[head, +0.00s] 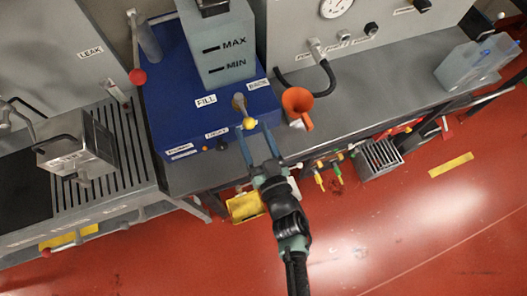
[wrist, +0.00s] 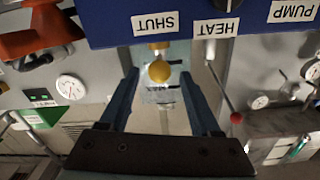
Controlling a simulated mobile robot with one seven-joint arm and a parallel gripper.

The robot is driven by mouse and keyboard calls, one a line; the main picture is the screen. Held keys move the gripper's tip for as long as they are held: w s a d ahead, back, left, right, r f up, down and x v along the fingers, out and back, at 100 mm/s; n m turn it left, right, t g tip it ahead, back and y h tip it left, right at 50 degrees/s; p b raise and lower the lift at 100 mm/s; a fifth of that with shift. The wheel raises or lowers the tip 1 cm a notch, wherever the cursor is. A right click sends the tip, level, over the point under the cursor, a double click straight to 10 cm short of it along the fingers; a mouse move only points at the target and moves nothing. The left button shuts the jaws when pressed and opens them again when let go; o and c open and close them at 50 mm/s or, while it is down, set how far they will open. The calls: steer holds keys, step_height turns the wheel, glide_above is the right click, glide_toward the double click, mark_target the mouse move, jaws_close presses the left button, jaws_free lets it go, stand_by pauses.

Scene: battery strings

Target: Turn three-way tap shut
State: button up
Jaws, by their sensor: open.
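The three-way tap (head: 239,103) sits on top of the blue box (head: 165,80), below the clear tank. Its lever points toward the box's front edge and ends in a yellow knob (head: 249,123). A FILL label (head: 205,101) is to its left, another label (head: 258,85) to its right. My gripper (head: 252,130) is open at the knob. In the wrist view the yellow knob (wrist: 159,72) shows between the fingertips (wrist: 159,76), with a gap on each side. A SHUT label (wrist: 155,24) appears upside down on the blue front face.
A red-ended lever (head: 137,75) stands at the box's left. A metal container (head: 80,150) is on the left. Red floor in front is largely clear.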

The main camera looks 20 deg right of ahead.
steer(key=s+b, duration=0.1)
steer(key=s, duration=0.6)
steer(key=shift+d, duration=0.15)
stand_by(0.3)
step_height(320, 180, up, 14)
steer(key=t+h, duration=0.2)
steer(key=t, duration=0.1)
glide_above(250, 121)
steer(key=w+a+r+m+t+h, duration=0.1)
steer(key=w+r, duration=0.2)
steer(key=r, duration=0.6)
steer(key=w+r+t+h, duration=0.1)
steer(key=w+r, duration=0.1)
steer(key=r, duration=0.8)
steer(key=s+a+r+n+t+y, duration=0.1)
steer(key=s+r, duration=0.3)
steer(key=r, duration=0.6)
steer(key=s+a+r+n+t+y, duration=0.1)
steer(key=s+a+r+t, duration=0.1)
steer(key=r, duration=0.8)
steer(key=s+a+r+t+y, duration=0.1)
steer(key=s+a+r, duration=0.3)
steer(key=r, duration=0.6)
steer(key=shift+s+r+n, duration=0.25)
steer(key=shift+s+n, duration=0.15)
steer(key=shift+s, duration=0.4)
